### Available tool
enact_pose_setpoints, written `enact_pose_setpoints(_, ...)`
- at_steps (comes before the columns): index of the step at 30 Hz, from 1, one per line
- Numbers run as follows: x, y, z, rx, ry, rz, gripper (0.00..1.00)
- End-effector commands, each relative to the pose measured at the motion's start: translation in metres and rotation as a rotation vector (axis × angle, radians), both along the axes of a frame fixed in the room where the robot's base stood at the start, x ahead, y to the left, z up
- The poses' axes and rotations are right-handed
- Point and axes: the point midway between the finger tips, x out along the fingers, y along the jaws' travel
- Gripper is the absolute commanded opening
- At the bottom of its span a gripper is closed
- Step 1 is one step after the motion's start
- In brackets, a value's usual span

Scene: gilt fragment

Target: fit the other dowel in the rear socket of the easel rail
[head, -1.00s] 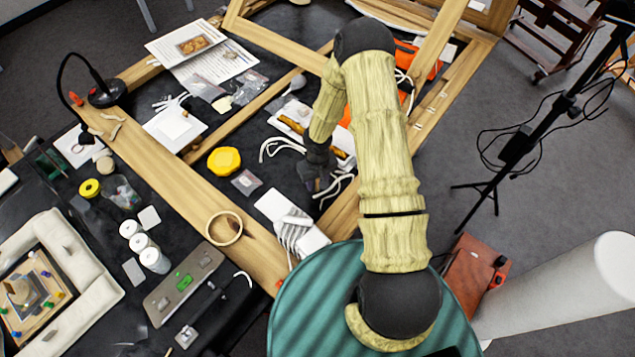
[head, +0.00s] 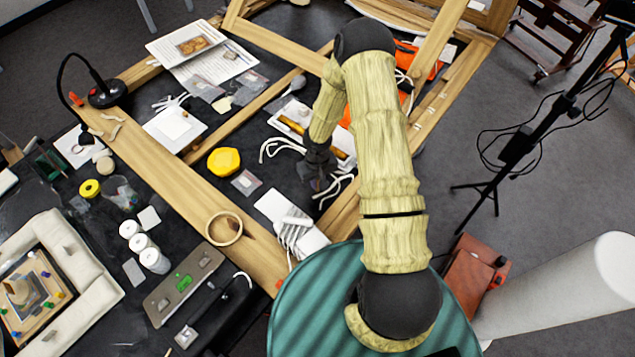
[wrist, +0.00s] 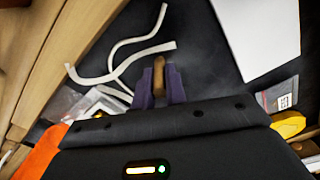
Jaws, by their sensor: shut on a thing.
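My gripper (wrist: 159,85) is shut on a short brown wooden dowel (wrist: 158,68), whose rounded end stands up between the dark purple fingers in the wrist view. In the head view my gripper (head: 316,178) hangs over the black work surface beside a white tray (head: 279,119), and the dowel is too small to make out there. A brown bar (head: 289,124) lies in that tray, partly hidden behind my arm. I cannot tell whether this bar is the easel rail, and I see no socket clearly. The other dowel cannot be made out.
White cords (head: 335,187) lie close to my gripper; they also show in the wrist view (wrist: 125,72). Wooden frame beams (head: 165,180) surround the area.

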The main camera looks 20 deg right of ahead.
Motion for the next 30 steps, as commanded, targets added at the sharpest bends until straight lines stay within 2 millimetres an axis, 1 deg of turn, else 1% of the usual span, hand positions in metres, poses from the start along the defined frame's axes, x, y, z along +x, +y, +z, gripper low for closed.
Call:
enact_pose_setpoints(5, 0.001, 0.000, 0.007, 0.000, -0.002, -0.001, 0.00)
enact_pose_setpoints(8, 0.001, 0.000, 0.017, 0.000, -0.002, -0.002, 0.00)
enact_pose_setpoints(11, 0.001, -0.001, 0.031, 0.000, -0.004, -0.003, 0.00)
enact_pose_setpoints(18, 0.000, -0.001, 0.072, 0.001, -0.004, -0.003, 0.00)
enact_pose_setpoints(19, -0.008, -0.007, 0.067, -0.002, 0.001, -0.002, 0.00)
enact_pose_setpoints(20, -0.014, -0.011, 0.066, -0.003, 0.002, -0.001, 0.00)
enact_pose_setpoints(26, -0.053, -0.039, 0.065, -0.003, 0.001, -0.004, 0.00)
enact_pose_setpoints(30, -0.085, -0.062, 0.065, -0.002, 0.001, -0.005, 0.00)
